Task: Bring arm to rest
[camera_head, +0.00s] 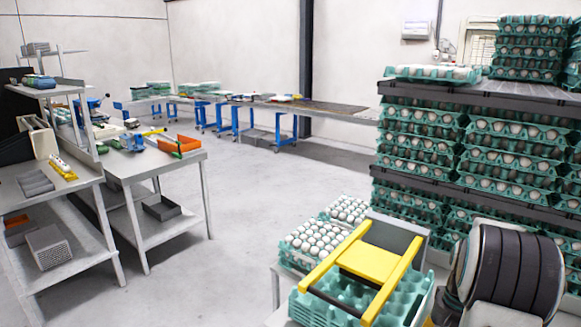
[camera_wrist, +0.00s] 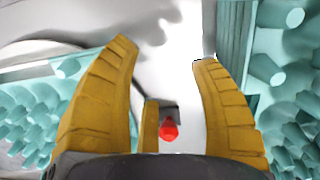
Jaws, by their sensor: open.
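Empty teal trays show at the left (camera_wrist: 85,68) and right (camera_wrist: 278,70) of the fingers in that view. The gap between gripper and trays cannot be judged. My dark arm is at the lower right of the head view.
Egg-filled trays (camera_head: 314,243) stand beside the empty stack. A tall rack of full trays (camera_head: 415,145) fills the right. Work tables (camera_head: 120,165) stand at the left, and a long conveyor (camera_head: 330,108) runs behind. The middle floor (camera_head: 245,200) is clear. A small red object (camera_wrist: 169,131) shows between the fingers' bases.

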